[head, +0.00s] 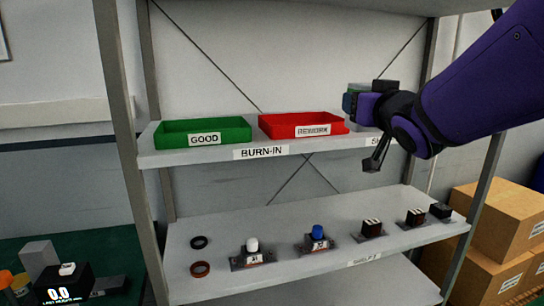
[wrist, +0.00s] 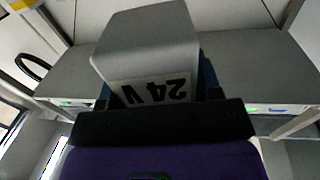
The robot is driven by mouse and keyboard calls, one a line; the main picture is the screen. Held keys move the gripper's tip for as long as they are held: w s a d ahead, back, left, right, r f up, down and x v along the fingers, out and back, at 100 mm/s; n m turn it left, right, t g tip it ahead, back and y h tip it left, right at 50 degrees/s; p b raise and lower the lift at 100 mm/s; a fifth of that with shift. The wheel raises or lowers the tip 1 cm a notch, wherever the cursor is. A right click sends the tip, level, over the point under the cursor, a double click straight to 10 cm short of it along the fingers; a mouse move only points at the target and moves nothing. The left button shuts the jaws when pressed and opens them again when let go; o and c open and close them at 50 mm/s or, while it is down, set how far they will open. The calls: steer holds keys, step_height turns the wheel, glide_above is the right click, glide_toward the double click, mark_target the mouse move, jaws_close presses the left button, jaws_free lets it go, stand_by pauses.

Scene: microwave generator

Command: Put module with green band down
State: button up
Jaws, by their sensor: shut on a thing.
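My gripper (head: 356,102) is at the right of the upper shelf, right of the red bin, in the head view. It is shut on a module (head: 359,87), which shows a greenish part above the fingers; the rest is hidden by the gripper. In the wrist view the held module (wrist: 150,48) is a grey block with an upside-down "24 V" label, between the fingers. No green band shows on it in that view. I cannot tell whether the module touches the shelf.
On the upper shelf (head: 205,151) stand a green GOOD bin (head: 178,140) and a red REWORK bin (head: 285,130). The lower shelf (head: 300,275) holds white (head: 252,244) and blue (head: 318,231) knobs, several dark blocks and two rings. Cardboard boxes (head: 500,220) stand at right.

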steer(key=w+d+f, duration=0.4)
steer(key=f, duration=1.1)
steer(key=w+d+f+m+h, duration=0.1)
steer(key=w+d+f, duration=0.3)
steer(key=f, duration=1.1)
steer(key=w+d+f+h, duration=0.1)
steer(key=w+d+f, duration=0.3)
steer(key=f, duration=1.1)
steer(key=shift+w+f, duration=0.15)
steer(key=shift+w, duration=0.25)
steer(key=shift+h, duration=0.3)
